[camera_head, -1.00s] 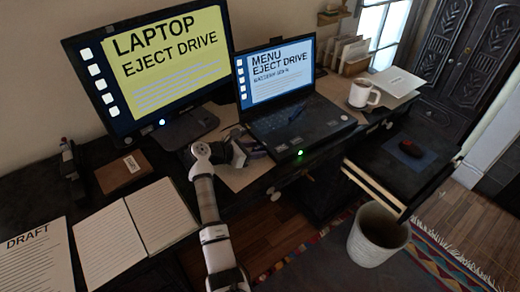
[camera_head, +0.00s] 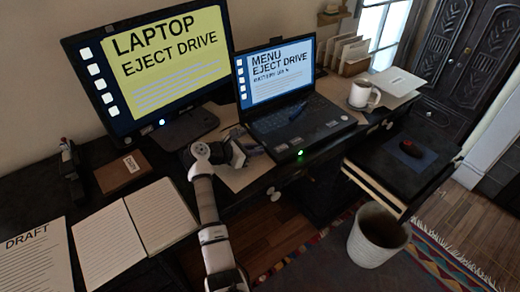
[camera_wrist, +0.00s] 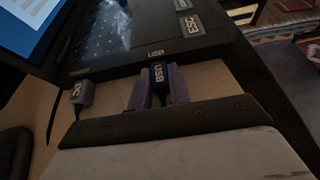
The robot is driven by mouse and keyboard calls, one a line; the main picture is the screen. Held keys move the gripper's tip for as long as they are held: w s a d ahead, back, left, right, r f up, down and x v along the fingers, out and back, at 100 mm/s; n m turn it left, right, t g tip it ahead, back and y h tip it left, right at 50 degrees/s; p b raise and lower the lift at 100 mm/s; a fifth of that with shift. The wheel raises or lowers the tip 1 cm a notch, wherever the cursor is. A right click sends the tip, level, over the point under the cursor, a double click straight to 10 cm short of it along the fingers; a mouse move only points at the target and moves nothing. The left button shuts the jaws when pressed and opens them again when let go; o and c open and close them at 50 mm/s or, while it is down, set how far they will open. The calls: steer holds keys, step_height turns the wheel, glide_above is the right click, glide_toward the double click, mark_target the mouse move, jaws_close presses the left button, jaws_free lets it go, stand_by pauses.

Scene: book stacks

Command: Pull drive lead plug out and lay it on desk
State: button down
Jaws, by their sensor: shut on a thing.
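The drive lead plug (camera_wrist: 159,77) is dark with a white USB label. It lies between the two purple finger pads of my gripper (camera_wrist: 157,88), which is shut on it. The plug's front end is right at the laptop's side edge, under a USB marking. I cannot tell whether its tip is still in the port. In the head view my gripper (camera_head: 250,148) is at the left side of the laptop (camera_head: 290,125), low over the desk (camera_head: 40,190). The plug is too small to make out there.
A grey DC plug (camera_wrist: 84,93) sits at the laptop edge left of my fingers. A brown box (camera_head: 122,173), an open notebook (camera_head: 135,232) and a monitor (camera_head: 155,70) stand left on the desk. A mug (camera_head: 362,95) is to the right. A bin (camera_head: 377,238) stands on the floor.

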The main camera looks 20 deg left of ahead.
steer(key=shift+s+a+f+b, duration=0.1)
steer(key=shift+s+a+b, duration=0.15)
steer(key=shift+s+a, duration=0.85)
steer(key=shift+s+a+f+b, duration=0.1)
steer(key=shift+s+a+b, duration=0.1)
steer(key=shift+s+a, duration=0.8)
steer(key=shift+s+d, duration=0.25)
steer(key=shift+s, duration=0.05)
steer(key=shift+r, duration=0.15)
steer(key=shift+a+r+p, duration=0.1)
steer(key=shift+r+p, duration=0.2)
steer(key=shift+p, duration=0.1)
step_height(320, 180, up, 12)
steer(key=s+b, duration=0.1)
steer(key=b, duration=0.1)
step_height(320, 180, up, 8)
steer(key=b, duration=0.1)
glide_above(245, 175)
step_height(245, 175, down, 18)
steer(key=p, duration=0.3)
steer(key=shift+f, duration=0.6)
